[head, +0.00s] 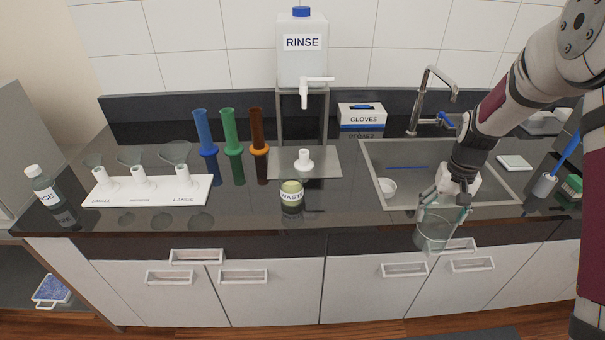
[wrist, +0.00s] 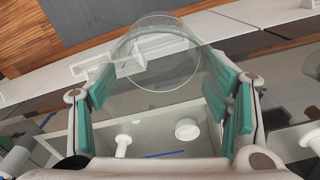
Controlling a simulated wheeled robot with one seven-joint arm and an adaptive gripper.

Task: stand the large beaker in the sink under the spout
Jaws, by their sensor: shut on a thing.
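The large beaker (head: 434,236) is clear glass. My gripper (head: 442,208) is shut on it near its top and holds it in front of the counter's edge, before the cabinet doors. In the wrist view the beaker (wrist: 158,62) shows between the teal finger pads of my gripper (wrist: 165,95). The sink (head: 400,165) lies behind and beyond the beaker, sunk in the counter. Its spout (head: 432,82) is a curved metal tap at the sink's back edge, with a blue handle. My arm hides part of the sink.
A white dish (head: 386,187) sits at the sink's left side and a blue rod (head: 406,168) lies near its back. A WASTE jar (head: 291,196) stands left of the sink. A gloves box (head: 361,115) is behind. A holder with a blue-handled brush (head: 545,183) stands right.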

